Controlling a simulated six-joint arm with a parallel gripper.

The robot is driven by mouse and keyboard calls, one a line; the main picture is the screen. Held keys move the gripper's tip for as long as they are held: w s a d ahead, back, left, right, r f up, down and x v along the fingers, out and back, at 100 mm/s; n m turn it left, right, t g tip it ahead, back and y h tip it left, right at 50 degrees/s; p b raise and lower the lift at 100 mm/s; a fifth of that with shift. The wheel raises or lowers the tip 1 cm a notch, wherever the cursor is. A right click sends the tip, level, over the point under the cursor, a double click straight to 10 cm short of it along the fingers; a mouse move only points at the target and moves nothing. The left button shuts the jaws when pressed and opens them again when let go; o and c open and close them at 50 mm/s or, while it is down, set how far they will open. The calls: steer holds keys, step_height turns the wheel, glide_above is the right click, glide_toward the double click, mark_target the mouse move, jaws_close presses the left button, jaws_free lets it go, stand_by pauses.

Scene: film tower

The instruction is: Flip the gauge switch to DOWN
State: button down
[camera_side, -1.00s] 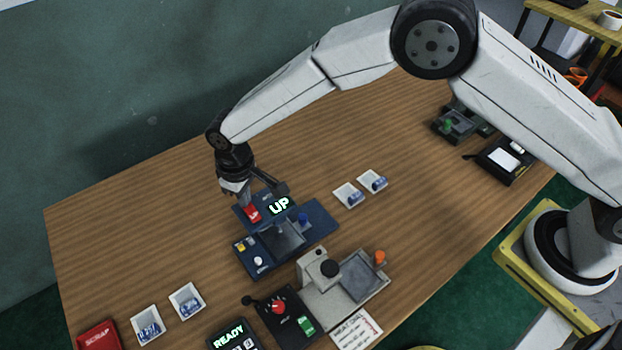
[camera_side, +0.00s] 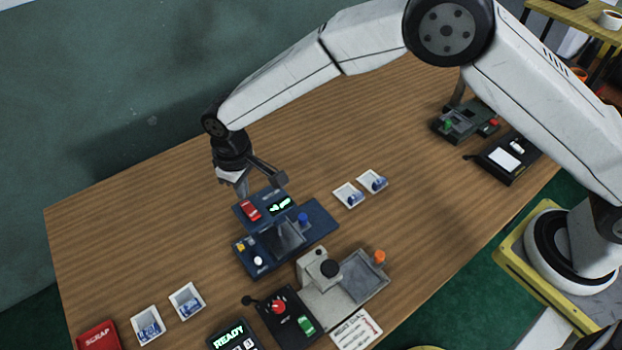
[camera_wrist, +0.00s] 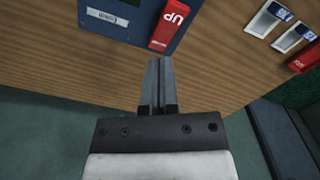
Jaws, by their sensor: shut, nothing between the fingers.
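The blue gauge (camera_side: 318,218) stands on the table and carries a red rocker switch (camera_side: 250,210) on its back part. Beside the switch, a small display (camera_side: 280,205) shows a short green sign that I cannot read clearly. In the wrist view the red switch (camera_wrist: 170,25) bears white lettering, upside down, that seems to read UP. My gripper (camera_side: 241,193) is shut and empty, just behind the switch. In the wrist view its fingertips (camera_wrist: 159,62) point at the switch's near end with a small gap showing.
Two white trays (camera_side: 348,204) with blue parts lie right of the gauge, and two more (camera_side: 147,340) at front left near a red SCRAP bin (camera_side: 98,337). A grey device (camera_side: 313,302) and a black panel with a red knob (camera_side: 284,322) stand in front. The table's left back is clear.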

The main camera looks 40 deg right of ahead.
mark_target(250, 202)
steer(key=shift+r, duration=1.95)
steer(key=shift+d+r, duration=0.2)
steer(key=shift+d, duration=0.3)
steer(key=s+d+r+m+t, duration=0.1)
steer(key=s+d+r, duration=0.15)
steer(key=d, duration=0.55)
steer(key=s+d+r+m, duration=0.15)
steer(key=s+d, duration=0.25)
steer(key=d, duration=0.4)
steer(key=s+d+r+m+t, duration=0.1)
steer(key=s+d+m, duration=0.15)
steer(key=d, duration=0.55)
steer(key=s+d+m, duration=0.1)
steer(key=s+d, duration=0.4)
steer(key=s, duration=0.4)
steer(key=shift+d+t, duration=0.3)
